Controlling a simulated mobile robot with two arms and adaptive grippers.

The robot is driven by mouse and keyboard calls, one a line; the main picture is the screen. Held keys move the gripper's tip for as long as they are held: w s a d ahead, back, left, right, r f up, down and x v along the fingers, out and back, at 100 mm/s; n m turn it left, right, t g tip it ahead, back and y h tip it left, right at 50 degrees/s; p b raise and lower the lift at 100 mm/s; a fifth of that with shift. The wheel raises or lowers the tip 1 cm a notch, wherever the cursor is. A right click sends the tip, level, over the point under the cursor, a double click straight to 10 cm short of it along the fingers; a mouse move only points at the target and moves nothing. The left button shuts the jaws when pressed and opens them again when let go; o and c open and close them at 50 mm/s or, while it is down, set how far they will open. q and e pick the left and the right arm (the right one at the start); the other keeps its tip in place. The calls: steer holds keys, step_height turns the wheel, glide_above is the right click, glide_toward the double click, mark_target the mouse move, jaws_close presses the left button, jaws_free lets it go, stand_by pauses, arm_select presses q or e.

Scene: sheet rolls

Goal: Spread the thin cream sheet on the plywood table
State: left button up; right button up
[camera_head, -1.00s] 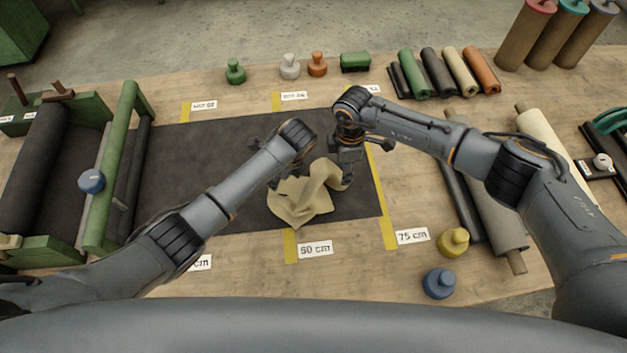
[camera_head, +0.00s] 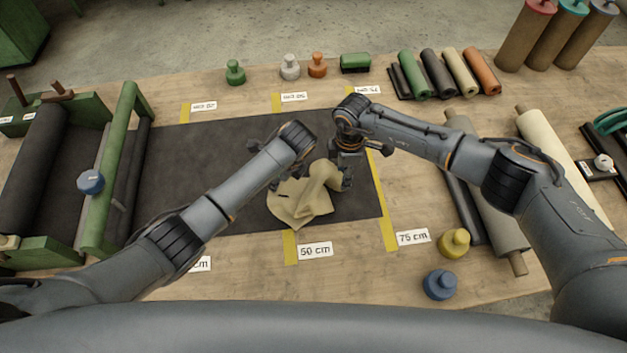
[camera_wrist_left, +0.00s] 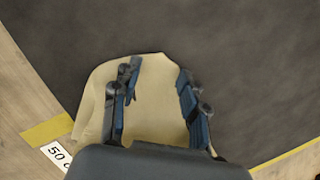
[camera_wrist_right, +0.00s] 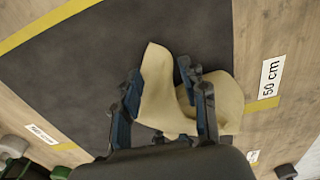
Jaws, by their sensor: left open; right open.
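The thin cream sheet (camera_head: 301,203) lies crumpled and folded on a dark sheet (camera_head: 205,160) that is spread flat on the plywood table (camera_head: 350,275). My left gripper (camera_head: 275,185) is open over the left part of the cream sheet; in the left wrist view the sheet (camera_wrist_left: 155,100) shows between its parted fingers (camera_wrist_left: 157,95). My right gripper (camera_head: 345,180) is open at the sheet's right edge. In the right wrist view its fingers (camera_wrist_right: 163,95) are apart, with a raised fold of the sheet (camera_wrist_right: 157,85) between them. The grippers hide parts of the sheet.
A green roller frame (camera_head: 110,165) stands at the left. Weights (camera_head: 290,68) and small rolls (camera_head: 460,70) line the back. Large rolls (camera_head: 490,210) lie at the right. A yellow weight (camera_head: 453,242) and a blue weight (camera_head: 439,284) stand near the front.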

arm_select(q)
steer(key=c, duration=0.7)
arm_select(e)
steer(key=c, duration=0.7)
arm_select(q)
steer(key=shift+f, duration=0.1)
jaws_close()
arm_select(e)
jaws_close()
arm_select(q)
steer(key=shift+s, duration=0.1)
